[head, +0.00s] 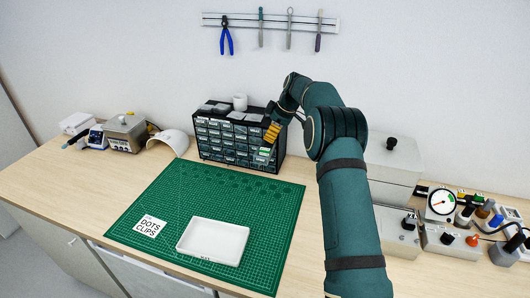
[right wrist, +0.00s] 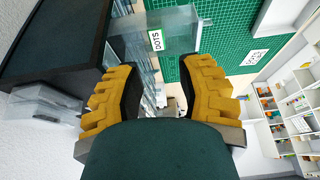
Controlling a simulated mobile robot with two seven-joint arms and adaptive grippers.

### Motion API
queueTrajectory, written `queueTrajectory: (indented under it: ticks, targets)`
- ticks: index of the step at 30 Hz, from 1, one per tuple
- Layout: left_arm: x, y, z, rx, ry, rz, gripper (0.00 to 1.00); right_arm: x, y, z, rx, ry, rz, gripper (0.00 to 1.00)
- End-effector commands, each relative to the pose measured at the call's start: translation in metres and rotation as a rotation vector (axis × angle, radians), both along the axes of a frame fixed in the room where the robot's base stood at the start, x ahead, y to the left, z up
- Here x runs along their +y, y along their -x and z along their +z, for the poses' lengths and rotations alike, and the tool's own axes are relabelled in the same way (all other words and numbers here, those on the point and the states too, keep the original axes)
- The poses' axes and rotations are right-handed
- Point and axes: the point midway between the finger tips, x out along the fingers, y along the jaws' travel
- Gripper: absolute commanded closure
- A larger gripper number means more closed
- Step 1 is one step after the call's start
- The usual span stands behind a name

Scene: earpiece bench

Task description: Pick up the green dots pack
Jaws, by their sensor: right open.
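A clear drawer labelled DOTS (right wrist: 180,28) sticks out of the dark drawer cabinet (head: 215,112) in the right wrist view. In the head view a small green and white patch (head: 264,152) shows at the cabinet's right side, just below my right gripper (head: 271,133). I cannot tell whether this patch is the green dots pack or part of the drawer, and no pack shows clearly in the right wrist view. My right gripper, with yellow fingers (right wrist: 160,72), is open and empty, close to the pulled-out drawer. My left gripper is out of view.
A white tray (head: 183,245) and a card reading DOTS CLIPS (head: 150,226) lie on the green cutting mat (head: 140,203). Grey equipment (head: 392,178) stands right of my arm. The mat's middle is clear.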

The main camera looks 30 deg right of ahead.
Motion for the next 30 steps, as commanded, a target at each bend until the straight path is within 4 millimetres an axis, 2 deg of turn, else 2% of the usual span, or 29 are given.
queueTrajectory:
  ticks: [3,13,21,30]
  targets:
    - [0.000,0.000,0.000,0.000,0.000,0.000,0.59,0.005,-0.005,-0.019,0.003,0.000,0.000,0.63]
    - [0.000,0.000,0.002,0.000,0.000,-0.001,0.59,0.009,-0.011,-0.038,0.002,-0.001,-0.001,0.63]
    - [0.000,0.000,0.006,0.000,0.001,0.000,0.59,0.015,-0.020,-0.073,0.003,0.000,0.000,0.63]
    - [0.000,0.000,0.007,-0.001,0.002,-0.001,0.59,0.016,-0.023,-0.080,-0.001,0.001,-0.002,0.63]
